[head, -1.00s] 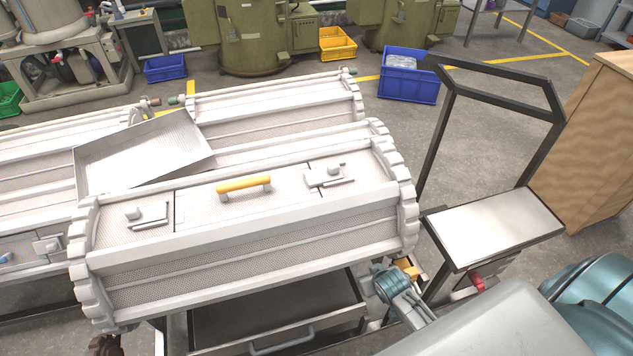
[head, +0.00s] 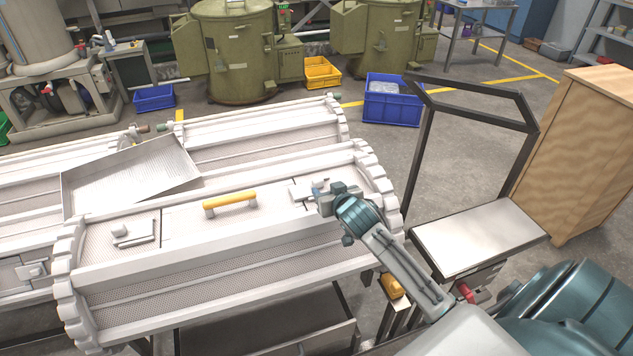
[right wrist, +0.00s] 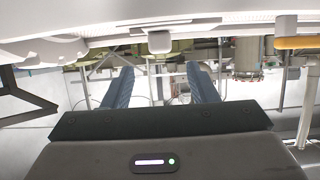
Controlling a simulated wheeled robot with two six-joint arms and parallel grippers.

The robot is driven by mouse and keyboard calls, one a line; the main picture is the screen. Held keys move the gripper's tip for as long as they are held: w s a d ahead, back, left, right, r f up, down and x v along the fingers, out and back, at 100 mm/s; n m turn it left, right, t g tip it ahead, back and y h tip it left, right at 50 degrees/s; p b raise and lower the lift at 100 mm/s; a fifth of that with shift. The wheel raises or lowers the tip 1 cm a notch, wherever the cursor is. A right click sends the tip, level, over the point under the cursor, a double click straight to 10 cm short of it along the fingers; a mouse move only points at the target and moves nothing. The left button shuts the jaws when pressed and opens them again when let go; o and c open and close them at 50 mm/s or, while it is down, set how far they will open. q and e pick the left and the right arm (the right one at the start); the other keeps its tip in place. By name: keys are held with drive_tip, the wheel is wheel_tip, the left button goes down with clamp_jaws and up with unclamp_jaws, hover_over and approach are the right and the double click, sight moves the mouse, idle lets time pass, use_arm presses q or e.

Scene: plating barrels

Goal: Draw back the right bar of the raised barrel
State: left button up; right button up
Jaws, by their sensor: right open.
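The raised barrel (head: 210,268) is white, ribbed and perforated, and lies across the front. Its lid has a yellow handle (head: 230,202), a left bar (head: 133,236) and a right bar (head: 300,193). My right gripper (head: 320,191) is just above the right bar and partly hides it. In the right wrist view the gripper (right wrist: 160,76) is open, its two blue fingers apart with nothing between them. A pale block (right wrist: 160,42), seemingly the right bar's knob, lies ahead, in line with the gap. I cannot tell contact. My left gripper is out of view.
A metal tray (head: 130,178) leans over the barrels behind. A black-framed cart (head: 480,235) stands at the right, beside a wooden cabinet (head: 585,150). A blue crate (head: 393,106) sits on the floor behind. Open floor lies between crate and cart.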

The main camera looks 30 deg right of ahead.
sight(319, 182)
drive_tip(key=p+x, duration=0.1)
drive_tip(key=x, duration=0.8)
drive_tip(key=shift+w+f, duration=0.15)
drive_tip(key=shift+w, duration=0.05)
